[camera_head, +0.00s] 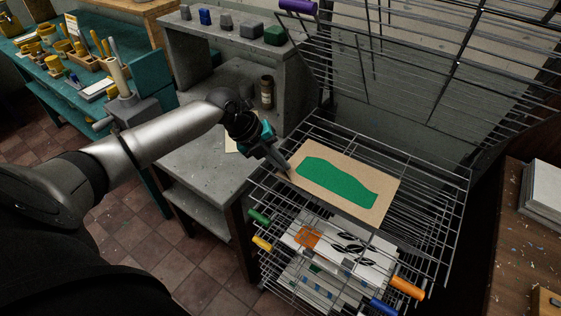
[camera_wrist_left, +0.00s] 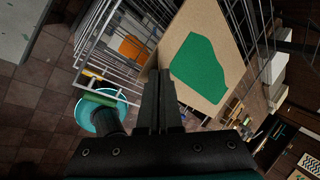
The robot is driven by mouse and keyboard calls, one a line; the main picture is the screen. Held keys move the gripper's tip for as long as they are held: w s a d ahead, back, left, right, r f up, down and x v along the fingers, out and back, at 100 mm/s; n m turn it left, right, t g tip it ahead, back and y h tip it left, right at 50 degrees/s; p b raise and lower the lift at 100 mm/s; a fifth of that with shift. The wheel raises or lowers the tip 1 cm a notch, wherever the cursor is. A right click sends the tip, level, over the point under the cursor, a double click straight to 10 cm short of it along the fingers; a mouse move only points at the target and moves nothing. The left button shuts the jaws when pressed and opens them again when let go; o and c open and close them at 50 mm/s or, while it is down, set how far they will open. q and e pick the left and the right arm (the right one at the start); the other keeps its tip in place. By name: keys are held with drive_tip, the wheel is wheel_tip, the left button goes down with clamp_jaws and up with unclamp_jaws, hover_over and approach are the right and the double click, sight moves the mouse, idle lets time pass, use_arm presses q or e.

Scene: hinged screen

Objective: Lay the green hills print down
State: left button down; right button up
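The green hills print (camera_head: 385,203), a tan sheet with a green shape, is spread nearly flat over an upper wire shelf of the drying rack (camera_head: 440,180). I cannot tell if its whole underside touches the wires. My left gripper (camera_head: 287,174) is at the print's left edge near a corner. In the left wrist view its fingers (camera_wrist_left: 160,76) are close together on the edge of the print (camera_wrist_left: 207,28), with the pinch itself partly hidden. My right gripper is not in view.
Raised wire shelves with a purple handle (camera_head: 298,6) stand above and behind. Lower shelves hold other prints (camera_head: 325,262) and have coloured handles, such as an orange one (camera_head: 407,288). A grey bench (camera_head: 205,160) with a brown jar (camera_head: 267,91) is at left.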

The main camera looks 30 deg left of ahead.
use_arm(q)
drive_tip(key=shift+f+b, duration=0.45)
drive_tip(key=shift+f, duration=0.05)
idle(0.3)
drive_tip(key=c, duration=1.5)
unclamp_jaws()
drive_tip(key=shift+c, duration=0.2)
drive_tip(key=o, duration=0.5)
drive_tip(key=shift+c, duration=0.3)
wheel_tip(320, 180, up, 7)
drive_tip(key=p, duration=0.5)
drive_tip(key=shift+r+p, duration=0.1)
drive_tip(key=shift+p, duration=0.3)
